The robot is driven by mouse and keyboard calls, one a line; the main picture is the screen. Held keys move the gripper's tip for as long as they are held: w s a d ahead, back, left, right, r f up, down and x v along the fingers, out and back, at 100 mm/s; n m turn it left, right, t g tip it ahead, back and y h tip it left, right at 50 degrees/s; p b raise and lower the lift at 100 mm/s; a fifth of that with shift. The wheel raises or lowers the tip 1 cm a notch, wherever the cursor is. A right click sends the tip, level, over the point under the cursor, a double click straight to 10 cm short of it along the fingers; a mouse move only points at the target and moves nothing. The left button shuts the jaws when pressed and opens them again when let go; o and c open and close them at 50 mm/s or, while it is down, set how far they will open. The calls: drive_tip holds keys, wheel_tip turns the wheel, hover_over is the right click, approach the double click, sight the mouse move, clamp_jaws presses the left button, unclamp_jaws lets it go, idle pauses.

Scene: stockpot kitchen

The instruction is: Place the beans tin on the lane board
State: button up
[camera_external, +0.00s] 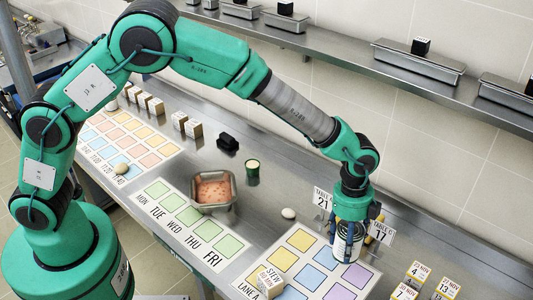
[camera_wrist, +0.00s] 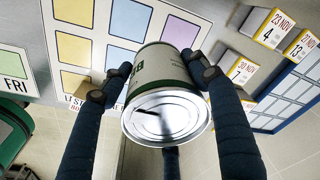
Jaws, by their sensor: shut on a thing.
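My gripper (camera_external: 350,218) is shut on the beans tin (camera_external: 342,249), a silver-ended can with a pale and green label. The lane board (camera_external: 303,257) is white with yellow, blue and purple squares. The tin is at the board's far right part in the external view. The board also shows behind the tin in the wrist view (camera_wrist: 101,22). I cannot tell whether the tin touches it.
Dated boxes (camera_external: 419,271) stand to the right. A white egg-shaped thing (camera_external: 289,213), a steel tray (camera_external: 213,191) and a green cup (camera_external: 252,172) lie left. A weekday board (camera_external: 190,216) is further left.

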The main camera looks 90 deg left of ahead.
drive_tip(key=shift+f+b, duration=0.35)
drive_tip(key=shift+f, duration=2.7)
drive_tip(key=shift+f, duration=1.9)
drive_tip(key=shift+f, duration=0.1)
drive_tip(key=o, duration=1.8)
drive_tip(key=r, duration=0.4)
drive_tip(key=a+r, duration=0.1)
drive_tip(key=r, duration=0.3)
drive_tip(key=r+p, duration=0.1)
drive_tip(key=r, duration=0.3)
drive_tip(key=shift+s+a, duration=0.2)
